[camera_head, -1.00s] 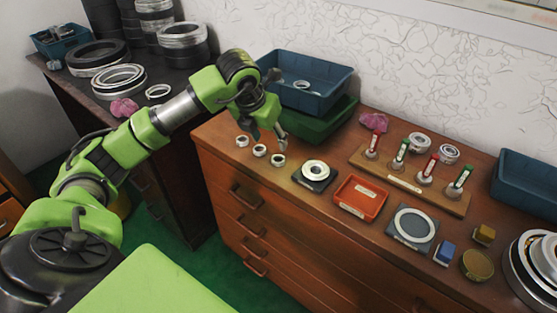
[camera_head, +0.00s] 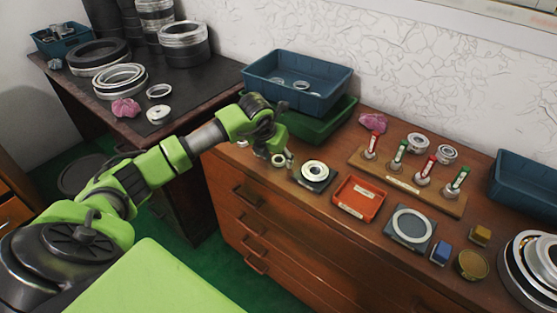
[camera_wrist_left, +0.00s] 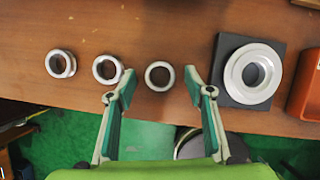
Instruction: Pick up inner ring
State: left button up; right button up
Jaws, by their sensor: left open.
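Three small silver inner rings lie in a row on the brown wooden top in the left wrist view: the left ring (camera_wrist_left: 60,63), the middle ring (camera_wrist_left: 107,69) and the right ring (camera_wrist_left: 159,76). My left gripper (camera_wrist_left: 160,77) is open, its two fingertips on either side of the right ring with gaps on both sides. In the head view the left gripper (camera_head: 281,158) is low over the cabinet top at this same ring (camera_head: 278,161). The arm largely hides the other rings there. My right gripper is not in view.
A dark square block with a pale ring (camera_head: 315,171) stands just right of the gripper. Beyond it are an orange tray (camera_head: 359,198) and a grey plate with a ring (camera_head: 411,225). Blue (camera_head: 298,82) and green (camera_head: 312,125) bins stand behind. The cabinet's front edge is close.

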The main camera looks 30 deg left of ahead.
pick_arm(q)
jog(key=c, duration=1.2)
jog(key=shift+r, duration=0.1)
